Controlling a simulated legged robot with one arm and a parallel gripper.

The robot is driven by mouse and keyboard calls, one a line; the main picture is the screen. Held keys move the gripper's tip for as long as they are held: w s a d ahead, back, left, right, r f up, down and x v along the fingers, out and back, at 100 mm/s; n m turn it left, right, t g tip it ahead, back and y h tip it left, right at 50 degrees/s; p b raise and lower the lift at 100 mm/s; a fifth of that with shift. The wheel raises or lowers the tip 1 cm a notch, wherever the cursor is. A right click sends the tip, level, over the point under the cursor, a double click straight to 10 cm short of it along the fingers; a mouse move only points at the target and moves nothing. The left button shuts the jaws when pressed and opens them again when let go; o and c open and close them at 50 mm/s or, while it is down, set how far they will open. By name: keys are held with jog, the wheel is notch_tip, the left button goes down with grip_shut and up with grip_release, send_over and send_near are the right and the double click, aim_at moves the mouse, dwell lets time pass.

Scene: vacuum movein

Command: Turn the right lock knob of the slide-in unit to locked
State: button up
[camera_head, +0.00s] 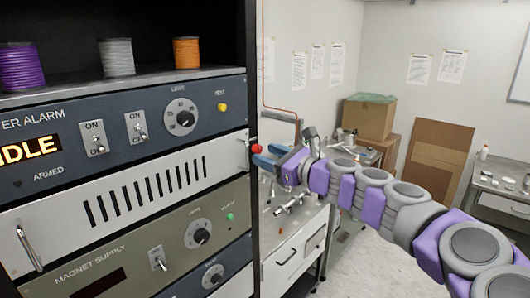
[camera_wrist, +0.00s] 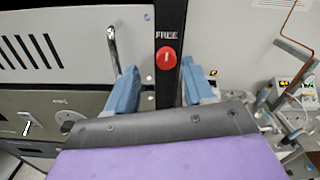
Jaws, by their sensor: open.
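The slide-in unit is the white panel with dark vent slots (camera_head: 130,190), in the rack on the left; it also shows in the wrist view (camera_wrist: 75,45). Its right lock knob is red (camera_wrist: 166,58) with a small white upright mark, on the dark rack post under the label "FREE". In the head view the knob (camera_head: 257,148) is by the panel's right end. My gripper (camera_wrist: 160,65) is open, its blue fingers on either side of the knob in the wrist picture. In the head view my gripper (camera_head: 264,155) is close to the knob; contact cannot be told.
A metal handle (camera_wrist: 112,48) stands out from the panel just left of the left finger. The alarm unit (camera_head: 110,140) is above and the magnet supply (camera_head: 150,250) below. A bench (camera_head: 290,255) with equipment stands right of the rack, behind my arm.

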aim_at(259, 151)
jog(key=shift+w+a+r, duration=0.25)
jog(key=shift+w+a, duration=0.15)
jog(key=shift+a, duration=0.1)
jog(key=shift+w+a+f, duration=0.2)
jog(key=shift+w+a, duration=0.45)
jog(key=shift+a, duration=0.2)
jog(key=shift+c, duration=1.4)
jog(key=shift+w+d+f, duration=0.1)
jog(key=shift+w+d, duration=0.05)
jog(key=shift+c, duration=0.7)
jog(key=shift+d, duration=0.5)
jog(key=c, duration=0.3)
grip_shut()
